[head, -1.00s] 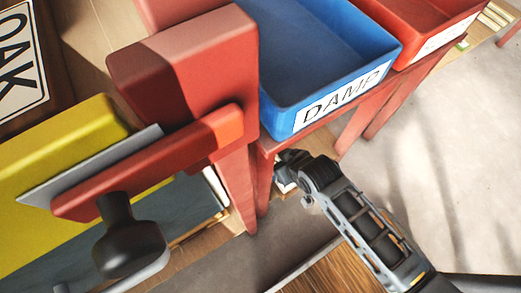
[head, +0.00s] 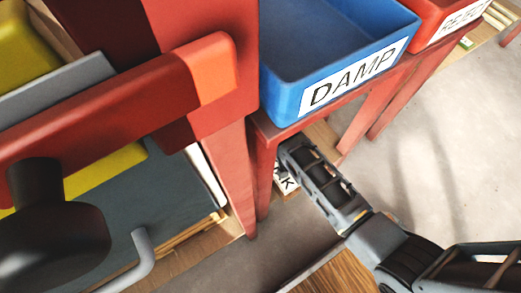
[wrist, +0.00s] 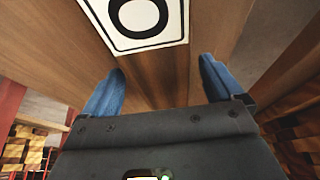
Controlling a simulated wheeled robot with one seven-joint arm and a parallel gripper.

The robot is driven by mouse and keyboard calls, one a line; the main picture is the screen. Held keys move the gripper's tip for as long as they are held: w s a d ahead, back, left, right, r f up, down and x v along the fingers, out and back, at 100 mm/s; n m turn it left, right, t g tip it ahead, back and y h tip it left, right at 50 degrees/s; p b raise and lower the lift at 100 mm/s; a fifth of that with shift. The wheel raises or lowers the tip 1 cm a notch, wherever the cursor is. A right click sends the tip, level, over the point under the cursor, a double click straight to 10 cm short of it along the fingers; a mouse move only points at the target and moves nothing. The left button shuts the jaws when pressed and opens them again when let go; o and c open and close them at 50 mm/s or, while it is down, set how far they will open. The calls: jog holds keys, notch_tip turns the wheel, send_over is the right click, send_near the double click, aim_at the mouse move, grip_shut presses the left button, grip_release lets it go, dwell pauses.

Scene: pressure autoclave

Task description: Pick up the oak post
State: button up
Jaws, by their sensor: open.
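In the wrist view a brown wooden post (wrist: 165,65) with a white label bearing a black "O" fills the space ahead of my gripper (wrist: 163,82). The gripper's blue fingers are apart, one toward each side of the wood. I cannot tell whether they touch it. In the head view a small part of a labelled wooden piece (head: 287,185), its label ending in "K", shows under the red bench beside my arm. The rest of it is hidden, and the fingertips are hidden there too.
A blue tray marked DAMP (head: 330,80) and a red tray marked REJECT (head: 447,25) stand on the red bench (head: 265,150), above my forearm. A red frame with a black knob (head: 50,225) is close at left. Grey floor (head: 440,150) is clear at right.

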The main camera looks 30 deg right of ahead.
jog(key=b+x, duration=0.1)
jog(key=x, duration=0.2)
jog(key=shift+f, duration=0.15)
jog(key=c, duration=1.7)
grip_shut()
